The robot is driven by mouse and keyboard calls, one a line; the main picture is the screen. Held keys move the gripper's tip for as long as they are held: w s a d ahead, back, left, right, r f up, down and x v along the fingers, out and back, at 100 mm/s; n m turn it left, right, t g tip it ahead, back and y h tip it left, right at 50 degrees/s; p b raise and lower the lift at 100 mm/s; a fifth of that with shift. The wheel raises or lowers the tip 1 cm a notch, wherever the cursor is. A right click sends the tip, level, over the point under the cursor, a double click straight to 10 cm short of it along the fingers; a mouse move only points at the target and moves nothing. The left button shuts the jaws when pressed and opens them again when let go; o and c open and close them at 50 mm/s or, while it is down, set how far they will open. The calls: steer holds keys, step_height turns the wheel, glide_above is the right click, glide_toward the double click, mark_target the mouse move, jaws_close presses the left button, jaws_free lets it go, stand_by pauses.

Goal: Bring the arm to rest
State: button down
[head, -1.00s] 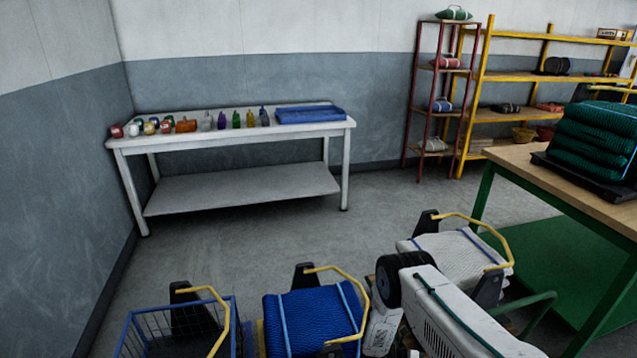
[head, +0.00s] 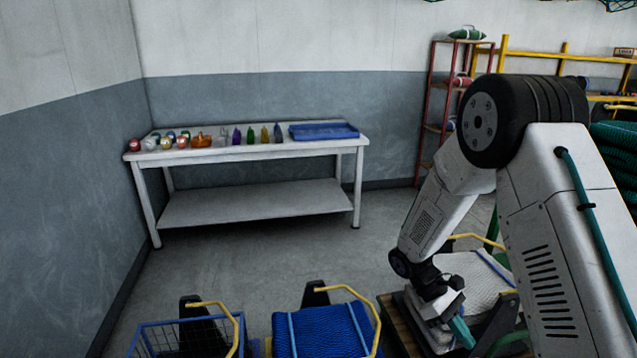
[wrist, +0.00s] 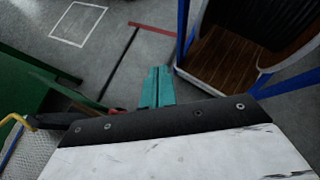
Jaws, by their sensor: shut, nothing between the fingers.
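My arm stands folded upright at the right of the head view, its elbow high and its forearm pointing down. Whether my gripper touches the carrier cannot be told.
A blue net bundle (head: 322,330) and a blue wire basket (head: 150,340) stand at the bottom. A white table (head: 250,205) with bottles and a blue tray (head: 324,131) is against the wall. Green nets (head: 615,150) are at right. Floor before the table is clear.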

steer(key=s+a+r+m+t+y, duration=0.2)
steer(key=s+r+m+t+y, duration=0.1)
steer(key=s+r, duration=0.8)
steer(key=s+a+r+m+t+y, duration=0.3)
steer(key=s+r, duration=0.8)
steer(key=r, duration=0.6)
steer(key=m+t+y, duration=0.1)
steer(key=m+t, duration=0.1)
steer(key=t, duration=0.1)
steer(key=shift+a+m+t, duration=0.3)
steer(key=shift+a+m, duration=0.05)
steer(key=shift+m, duration=0.05)
